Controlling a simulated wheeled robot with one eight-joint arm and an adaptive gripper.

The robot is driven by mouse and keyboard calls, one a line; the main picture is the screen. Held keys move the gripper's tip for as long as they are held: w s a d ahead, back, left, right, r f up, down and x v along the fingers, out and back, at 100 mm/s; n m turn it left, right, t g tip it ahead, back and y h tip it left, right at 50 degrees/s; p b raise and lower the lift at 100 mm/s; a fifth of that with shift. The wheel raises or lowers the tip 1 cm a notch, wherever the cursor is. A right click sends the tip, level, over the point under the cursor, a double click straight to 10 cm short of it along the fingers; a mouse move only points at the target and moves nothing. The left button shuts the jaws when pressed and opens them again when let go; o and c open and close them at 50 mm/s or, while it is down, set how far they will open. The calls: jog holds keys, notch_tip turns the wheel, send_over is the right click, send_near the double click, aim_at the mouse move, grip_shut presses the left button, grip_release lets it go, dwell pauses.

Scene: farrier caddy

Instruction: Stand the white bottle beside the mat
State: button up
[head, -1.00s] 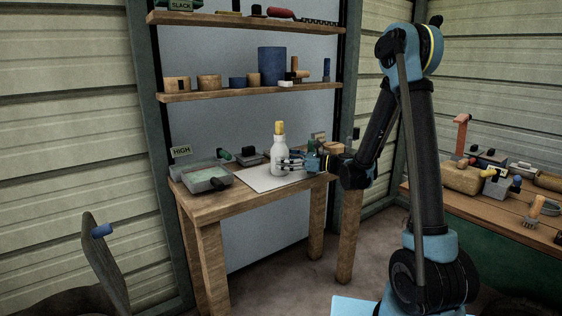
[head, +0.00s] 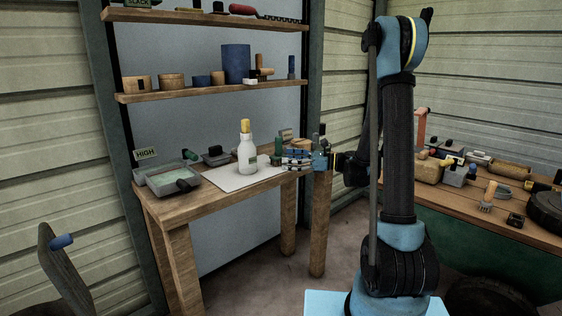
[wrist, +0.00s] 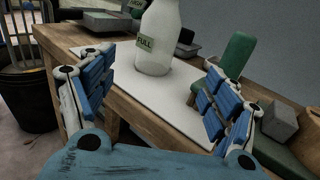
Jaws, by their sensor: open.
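The white bottle (head: 247,154) with a yellow cap stands upright on the pale mat (head: 225,180) on the wooden bench. In the wrist view the bottle (wrist: 155,25) shows a "FULL" label, its top is cut off, and its base rests on the mat (wrist: 110,62). My gripper (head: 290,159) is open and empty, to the right of the bottle and apart from it. In the wrist view its blue-padded fingers (wrist: 153,88) are spread wide, with the bottle beyond them.
A grey tray (head: 160,180) and a "HIGH" sign (head: 146,154) are at the bench's left. A dark green item (wrist: 238,52) stands near my right finger. Shelves hang above. A cluttered second bench (head: 470,215) is at right.

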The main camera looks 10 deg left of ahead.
jog(key=shift+d, duration=0.35)
jog(key=s+d+f+n+h, duration=0.3)
jog(key=s+d+n+h, duration=0.3)
jog(key=s+d, duration=0.3)
jog(key=s+d+f+n+h, duration=0.4)
jog(key=s+d+n+h, duration=0.2)
jog(key=s+d, duration=0.3)
jog(key=s+d+f+n+t+h, duration=0.1)
jog(key=s+d+f+n+h, duration=0.2)
jog(key=s+d+n+h, duration=0.3)
jog(key=s+d, duration=0.4)
jog(key=s, duration=0.2)
jog(key=shift+s+f+n, duration=0.2)
jog(key=shift+f+n, duration=0.15)
jog(key=shift+n, duration=0.05)
jog(key=shift+w+f, duration=0.2)
jog(key=shift+w, duration=0.25)
